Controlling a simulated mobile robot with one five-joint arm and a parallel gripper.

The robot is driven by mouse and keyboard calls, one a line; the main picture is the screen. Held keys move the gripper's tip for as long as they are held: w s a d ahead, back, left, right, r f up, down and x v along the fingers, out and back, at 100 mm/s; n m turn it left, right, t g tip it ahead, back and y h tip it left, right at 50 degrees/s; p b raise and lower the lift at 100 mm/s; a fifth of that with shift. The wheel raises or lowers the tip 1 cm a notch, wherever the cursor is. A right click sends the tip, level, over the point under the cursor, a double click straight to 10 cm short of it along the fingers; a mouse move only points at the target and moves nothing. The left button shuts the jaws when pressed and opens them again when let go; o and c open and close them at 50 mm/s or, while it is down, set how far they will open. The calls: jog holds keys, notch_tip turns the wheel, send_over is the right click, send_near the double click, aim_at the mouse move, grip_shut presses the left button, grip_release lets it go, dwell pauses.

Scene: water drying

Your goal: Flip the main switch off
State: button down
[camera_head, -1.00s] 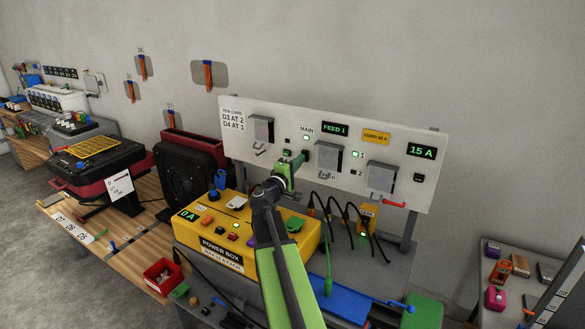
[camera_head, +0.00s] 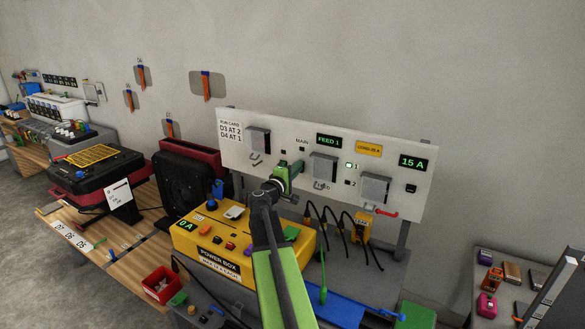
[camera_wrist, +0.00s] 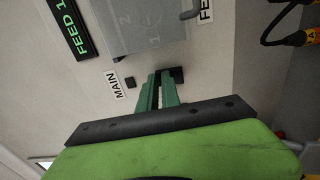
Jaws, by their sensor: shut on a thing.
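The white panel (camera_head: 230,150) stands upright behind the yellow power box. Its MAIN label (camera_head: 302,141) is just above my gripper (camera_head: 296,167), and the small lamp below that label (camera_head: 303,149) is dark. The main switch (camera_wrist: 178,75) shows as a dark block at my fingertips in the wrist view. My green gripper fingers (camera_wrist: 164,82) are shut on it, close against the panel. The switch lever is mostly hidden by the fingers. The MAIN label (camera_wrist: 117,86) and its dark lamp (camera_wrist: 130,82) also show beside the fingers.
The FEED 1 display (camera_head: 329,140) and 15 A display (camera_head: 413,163) are lit. The yellow power box (camera_head: 210,245) and black cables (camera_head: 335,222) lie below. A red lever (camera_head: 386,212) sticks out at right.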

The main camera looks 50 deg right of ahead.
jog(key=r+p+v, duration=0.2)
jog(key=v, duration=1.2)
jog(key=shift+r, duration=0.1)
